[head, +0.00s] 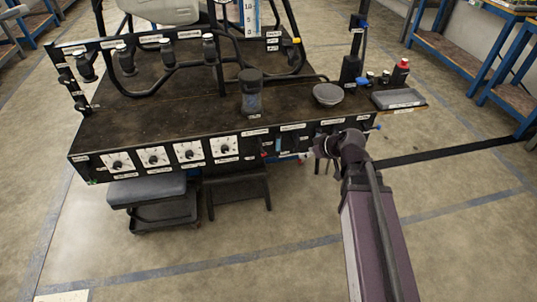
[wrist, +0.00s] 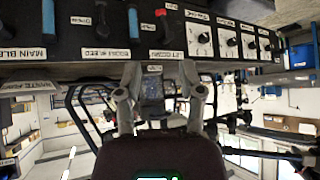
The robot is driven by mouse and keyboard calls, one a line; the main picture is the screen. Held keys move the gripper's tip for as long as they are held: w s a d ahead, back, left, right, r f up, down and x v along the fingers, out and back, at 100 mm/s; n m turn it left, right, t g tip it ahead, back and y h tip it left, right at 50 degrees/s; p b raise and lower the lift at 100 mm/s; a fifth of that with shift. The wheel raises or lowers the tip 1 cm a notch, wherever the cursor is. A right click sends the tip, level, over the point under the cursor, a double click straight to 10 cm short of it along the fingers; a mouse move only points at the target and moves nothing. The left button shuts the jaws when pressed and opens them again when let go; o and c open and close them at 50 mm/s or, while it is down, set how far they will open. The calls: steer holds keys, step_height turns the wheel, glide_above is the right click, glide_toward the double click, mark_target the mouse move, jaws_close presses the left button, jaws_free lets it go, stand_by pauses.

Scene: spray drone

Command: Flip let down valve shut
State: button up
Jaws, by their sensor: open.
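The let down valve (wrist: 165,28) is a dark lever on the black panel front, above a white label reading LET DOWN. A small red part shows at its top. My gripper (wrist: 160,80) is open and empty, its two grey fingers spread just below that label in the wrist view. The fingers appear apart from the lever. In the head view my gripper (head: 324,147) is at the right part of the panel front (head: 240,148), and its wrist hides part of that front. I cannot tell the lever's exact position from the head view.
Neighbouring valves with blue handles (wrist: 133,22) and (wrist: 48,18) stand close beside the lever. Several white dial plates (head: 190,151) line the panel's left. A grey bowl-shaped part (head: 328,94) and a red-capped bottle (head: 400,72) stand on top.

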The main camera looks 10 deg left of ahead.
mark_target(262, 151)
steer(key=w+a+f+n+t+y+b, duration=0.3)
steer(key=a+f+b, duration=0.5)
steer(key=b, duration=0.7)
step_height(262, 151, down, 2)
steer(key=shift+w+f+y+b, duration=0.15)
steer(key=shift+w+y+b, duration=0.25)
steer(key=shift+w, duration=0.4)
steer(key=shift+a, duration=0.1)
steer(key=b+x, duration=0.5)
steer(key=x, duration=0.8)
steer(key=shift+w+a, duration=0.2)
steer(key=shift+w, duration=0.2)
jaws_close()
